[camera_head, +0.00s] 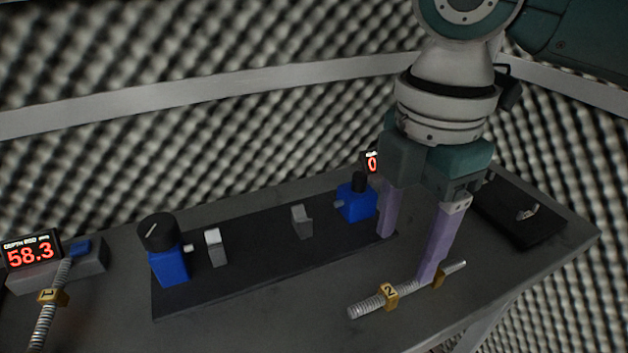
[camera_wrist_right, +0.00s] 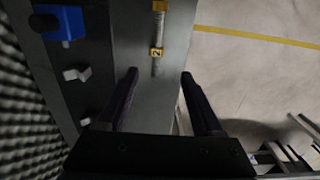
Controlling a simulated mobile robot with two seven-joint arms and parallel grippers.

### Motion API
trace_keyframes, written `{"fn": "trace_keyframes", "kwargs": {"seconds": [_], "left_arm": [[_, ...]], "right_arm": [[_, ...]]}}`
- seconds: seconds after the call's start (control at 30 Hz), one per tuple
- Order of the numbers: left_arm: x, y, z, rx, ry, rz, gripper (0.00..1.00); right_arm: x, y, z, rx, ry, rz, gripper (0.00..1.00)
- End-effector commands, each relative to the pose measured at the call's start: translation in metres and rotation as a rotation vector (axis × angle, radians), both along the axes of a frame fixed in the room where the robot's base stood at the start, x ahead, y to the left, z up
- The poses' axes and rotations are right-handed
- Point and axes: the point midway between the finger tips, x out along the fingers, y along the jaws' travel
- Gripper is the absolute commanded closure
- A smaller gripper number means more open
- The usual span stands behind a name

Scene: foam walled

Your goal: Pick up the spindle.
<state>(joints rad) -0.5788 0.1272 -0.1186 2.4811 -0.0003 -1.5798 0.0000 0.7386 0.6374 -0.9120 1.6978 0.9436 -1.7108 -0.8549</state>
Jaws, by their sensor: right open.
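A threaded metal spindle (camera_head: 365,308) with yellow tags, one marked 2, lies on the grey table near its front edge. It also shows in the wrist view (camera_wrist_right: 159,28), its near end between the fingertips in the picture. My right gripper (camera_head: 406,258) is open, fingers pointing down, with no spindle gripped. In the head view one purple finger overlaps the spindle and hides a small part of it; contact cannot be told. A second threaded spindle (camera_head: 41,328), tagged 1, lies at the far left by a grey block (camera_head: 92,262). My left gripper is not in view.
A dark plate (camera_head: 270,268) behind spindle 2 carries a blue block with a black knob (camera_head: 169,262), two grey uprights (camera_head: 302,221) and another blue block (camera_head: 356,203). A black tray (camera_head: 520,215) lies at right. A red display (camera_head: 31,252) stands left. Foam walls close the back.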

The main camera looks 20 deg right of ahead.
Motion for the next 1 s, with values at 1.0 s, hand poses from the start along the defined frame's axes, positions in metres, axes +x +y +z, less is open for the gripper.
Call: {"fn": "trace_keyframes", "kwargs": {"seconds": [1.0], "left_arm": [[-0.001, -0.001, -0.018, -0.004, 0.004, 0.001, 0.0]], "right_arm": [[0.008, -0.001, -0.095, -0.001, -0.001, 0.002, 0.37]]}}
